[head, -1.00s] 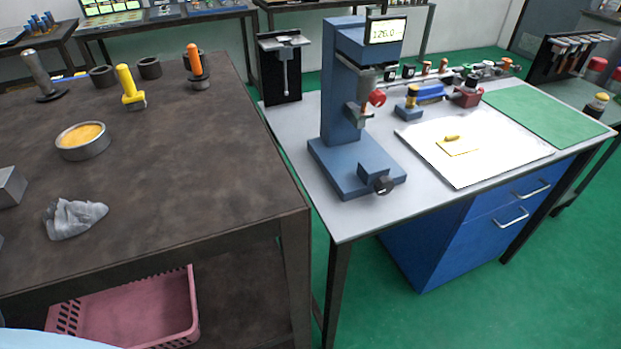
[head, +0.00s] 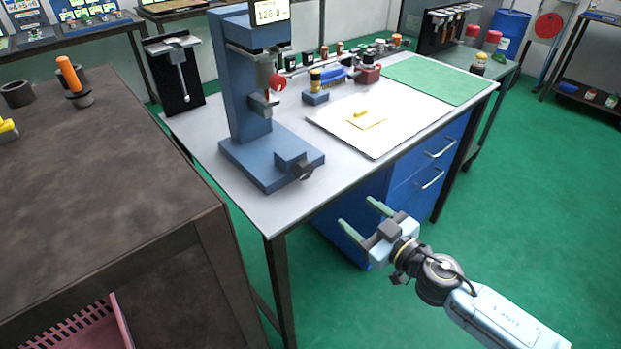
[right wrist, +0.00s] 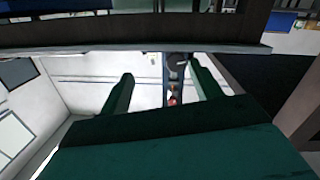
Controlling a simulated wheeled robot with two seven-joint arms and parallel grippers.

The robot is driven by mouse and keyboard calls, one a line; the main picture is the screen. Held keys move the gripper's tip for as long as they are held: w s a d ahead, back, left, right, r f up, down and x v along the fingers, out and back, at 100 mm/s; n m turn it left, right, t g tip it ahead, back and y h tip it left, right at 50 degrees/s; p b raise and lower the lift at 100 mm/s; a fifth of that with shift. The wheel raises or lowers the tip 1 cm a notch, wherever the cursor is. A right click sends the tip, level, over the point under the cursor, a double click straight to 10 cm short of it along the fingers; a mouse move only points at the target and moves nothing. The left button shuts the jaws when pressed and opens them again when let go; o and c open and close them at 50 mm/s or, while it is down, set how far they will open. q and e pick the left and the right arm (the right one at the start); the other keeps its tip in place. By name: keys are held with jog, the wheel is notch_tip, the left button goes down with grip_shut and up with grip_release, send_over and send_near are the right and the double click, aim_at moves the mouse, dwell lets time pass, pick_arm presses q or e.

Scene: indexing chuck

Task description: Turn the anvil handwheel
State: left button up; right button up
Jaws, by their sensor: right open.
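The blue bench instrument (head: 245,110) stands upright on the grey-topped table, with a lit display at its top. A red knob (head: 277,84) sits higher, at the instrument's measuring head. I cannot tell for sure which of the two is the anvil handwheel. My right gripper (head: 356,212) is open and empty, in front of the table and to the right of the dark handwheel, apart from it. Its two green fingers (right wrist: 161,70) show spread in the right wrist view. My left gripper is out of view.
The grey table (head: 200,150) carries a white sheet (head: 340,133), a green mat (head: 425,78) and small tools. Blue drawers (head: 425,165) with handles stand below, near my right gripper. A dark workbench (head: 130,170) stands at the left. Green floor is clear at the right.

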aim_at(306, 172)
notch_tip(306, 172, up, 4)
jog(key=a+n+y, duration=0.1)
jog(key=a+y, duration=0.1)
jog(key=a, duration=0.1)
jog(key=x, duration=1.1)
jog(key=shift+f, duration=0.1)
jog(key=shift+w+a+b, duration=0.15)
jog(key=shift+w+b, duration=0.1)
jog(key=shift+b, duration=0.05)
jog(key=shift+w+a, duration=0.1)
jog(key=shift+w, duration=0.1)
jog(key=shift+c, duration=0.5)
jog(key=c, duration=0.9)
jog(key=shift+o, duration=0.2)
jog(key=shift+n, duration=0.8)
pick_arm(q)
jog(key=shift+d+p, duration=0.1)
jog(key=shift+p, duration=0.2)
pick_arm(e)
jog(key=n, duration=0.5)
jog(key=shift+a, duration=0.1)
jog(key=shift+n, duration=0.3)
